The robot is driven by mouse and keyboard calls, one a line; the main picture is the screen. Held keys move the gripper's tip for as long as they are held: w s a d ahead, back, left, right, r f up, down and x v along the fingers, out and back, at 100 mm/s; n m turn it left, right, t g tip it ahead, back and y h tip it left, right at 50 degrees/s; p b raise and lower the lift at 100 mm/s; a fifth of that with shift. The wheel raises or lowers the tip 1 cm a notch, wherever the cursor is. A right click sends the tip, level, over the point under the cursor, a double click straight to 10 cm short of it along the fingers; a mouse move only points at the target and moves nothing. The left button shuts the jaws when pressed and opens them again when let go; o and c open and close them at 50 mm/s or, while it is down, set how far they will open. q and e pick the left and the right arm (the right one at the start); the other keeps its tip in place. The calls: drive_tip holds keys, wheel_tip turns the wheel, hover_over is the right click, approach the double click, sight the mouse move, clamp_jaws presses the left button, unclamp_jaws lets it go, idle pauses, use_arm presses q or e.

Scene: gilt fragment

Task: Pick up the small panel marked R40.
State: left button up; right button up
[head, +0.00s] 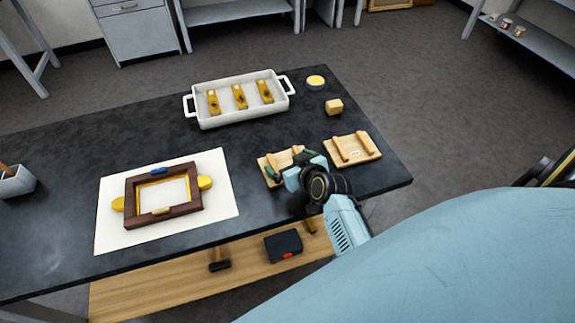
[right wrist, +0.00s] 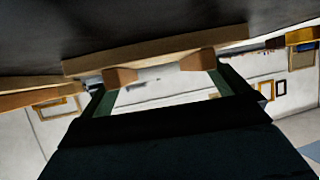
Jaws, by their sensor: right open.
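Two small pale wooden panels, each with two raised wooden bars, lie at the right of the dark table in the head view. One panel (head: 264,168) is partly hidden under my right gripper (head: 289,164); the other panel (head: 367,146) lies to its right with a small label too small to read. I cannot tell which is R40. My right gripper is open. In the right wrist view, its green fingers (right wrist: 160,82) stand apart, with a wooden panel (right wrist: 155,50) and its two bars close in front, between the fingertips. Contact cannot be judged. My left gripper is not in view.
A white tray (head: 203,121) holding several gold pieces stands at the back. A yellow-topped round tin (head: 316,83) and a wooden block (head: 334,107) sit behind the panels. A dark frame (head: 190,207) lies on a white sheet (head: 220,205) at left. The table's front edge is close.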

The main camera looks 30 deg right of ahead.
drive_tip(key=c, duration=0.8)
drive_tip(key=shift+o, duration=0.2)
drive_tip(key=shift+r, duration=0.1)
